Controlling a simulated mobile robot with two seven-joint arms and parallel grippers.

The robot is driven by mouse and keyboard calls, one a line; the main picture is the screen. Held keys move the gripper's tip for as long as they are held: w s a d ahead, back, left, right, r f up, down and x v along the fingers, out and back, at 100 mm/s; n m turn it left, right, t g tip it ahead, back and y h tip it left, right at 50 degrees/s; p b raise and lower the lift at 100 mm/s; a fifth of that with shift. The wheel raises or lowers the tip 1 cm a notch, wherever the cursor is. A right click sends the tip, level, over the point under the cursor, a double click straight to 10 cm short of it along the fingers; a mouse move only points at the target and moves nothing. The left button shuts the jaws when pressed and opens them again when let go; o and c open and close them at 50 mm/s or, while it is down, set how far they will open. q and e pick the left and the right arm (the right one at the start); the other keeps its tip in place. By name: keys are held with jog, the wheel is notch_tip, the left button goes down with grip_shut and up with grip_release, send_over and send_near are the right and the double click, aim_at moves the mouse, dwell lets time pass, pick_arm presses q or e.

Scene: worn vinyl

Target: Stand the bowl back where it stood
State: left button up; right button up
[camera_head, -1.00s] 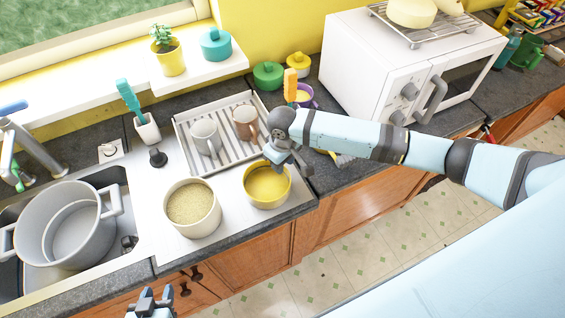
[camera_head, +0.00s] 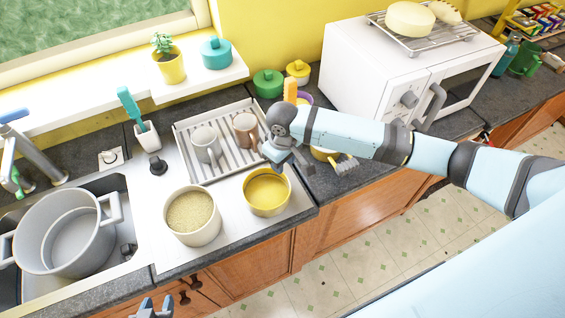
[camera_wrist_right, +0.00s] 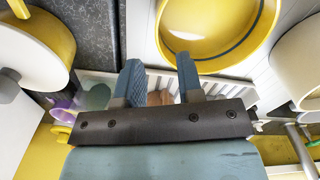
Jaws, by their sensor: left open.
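The yellow bowl (camera_head: 268,203) stands upright on the metal draining surface, right of a pale pot (camera_head: 192,232) with grainy contents. In the right wrist view the bowl (camera_wrist_right: 205,45) shows its open inside with a dark ring, apart from the fingertips. My right gripper (camera_head: 285,162) hangs near the bowl's far right rim. In the wrist view the right gripper (camera_wrist_right: 160,75) has a clear gap between its fingers and holds nothing. My left gripper (camera_head: 152,309) is open at the bottom edge, in front of the counter, mostly cut off.
A slatted rack (camera_head: 185,145) with two mugs lies behind the bowl. A large grey pot (camera_head: 40,250) sits in the sink at left. A white microwave (camera_head: 375,75) stands at right. A yellow pan (camera_head: 322,156) is partly hidden by my right arm.

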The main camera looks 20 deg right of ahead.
jog(key=shift+r, duration=1)
pick_arm(q)
jog(key=shift+w+r, duration=0.2)
jog(key=shift+w, duration=0.3)
jog(key=shift+s+f, duration=0.2)
jog(key=shift+s, duration=0.2)
pick_arm(e)
jog(key=shift+r, duration=0.35)
pick_arm(q)
jog(key=shift+w+f+b, duration=0.25)
jog(key=shift+f+b, duration=0.45)
jog(key=shift+b, duration=0.15)
pick_arm(e)
notch_tip(320, 180, up, 13)
jog(key=shift+d+r, duration=0.1)
